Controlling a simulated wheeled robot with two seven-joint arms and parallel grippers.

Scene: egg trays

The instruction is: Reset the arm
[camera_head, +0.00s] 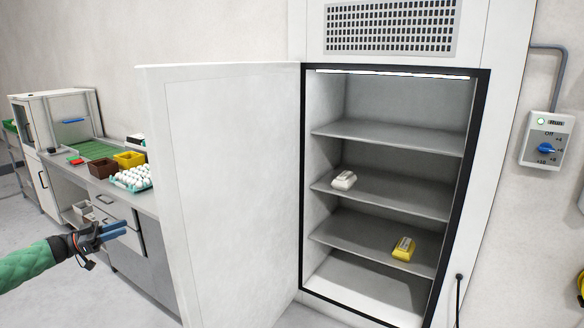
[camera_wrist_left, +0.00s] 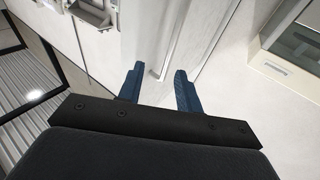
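My left gripper (camera_head: 118,230) comes in from the left in the head view, on an arm with a green sleeve. It is in free air, left of the open white fridge door (camera_head: 235,190) and in front of the counter drawers. In the left wrist view its two blue fingers (camera_wrist_left: 160,88) stand apart with nothing between them. Behind them is a pale surface with a vertical edge. My right gripper is in neither view.
The fridge stands open, with a white carton (camera_head: 344,180) on one shelf and a yellow carton (camera_head: 403,248) lower down. The counter at left holds an egg tray (camera_head: 124,186), a yellow basket (camera_head: 130,159) and a brown basket (camera_head: 102,168). A control box (camera_head: 547,138) hangs at right.

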